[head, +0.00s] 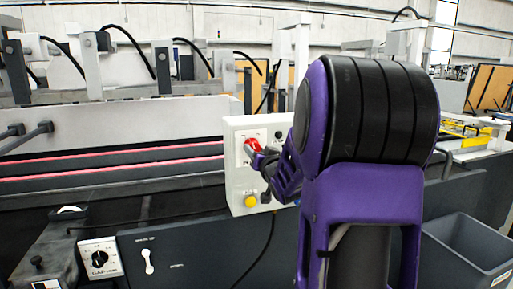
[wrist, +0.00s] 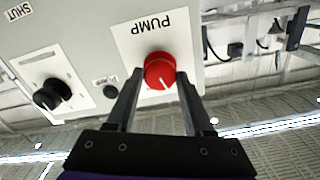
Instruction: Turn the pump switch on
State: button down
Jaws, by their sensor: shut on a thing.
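The pump switch is a round red knob (wrist: 160,70) on a white plate marked PUMP, upside down in the wrist view. A white line on it points toward the lower part of that picture. In the head view the red knob (head: 252,145) shows on the front of the pale control box (head: 237,190), partly hidden by my gripper. My gripper (wrist: 158,82) has one finger on each side of the knob and is shut on it. The head view also shows my gripper (head: 259,156) at the box, with my arm covering the box's right side.
A black knob (wrist: 52,95) and a small black button (wrist: 111,93) share the panel. A yellow button (head: 251,201) sits low on the box. A dial plate (head: 100,258) is at lower left, and a grey bin (head: 465,252) stands at lower right.

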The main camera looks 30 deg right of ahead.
jog(key=m+p, duration=0.2)
jog(key=m, duration=0.3)
jog(key=shift+r+m+p, duration=0.15)
jog(key=shift+m+p, duration=0.15)
jog(key=shift+p, duration=0.05)
jog(key=shift+m+p, duration=1)
jog(key=shift+m, duration=1.3)
jog(key=shift+c, duration=1.4)
grip_release()
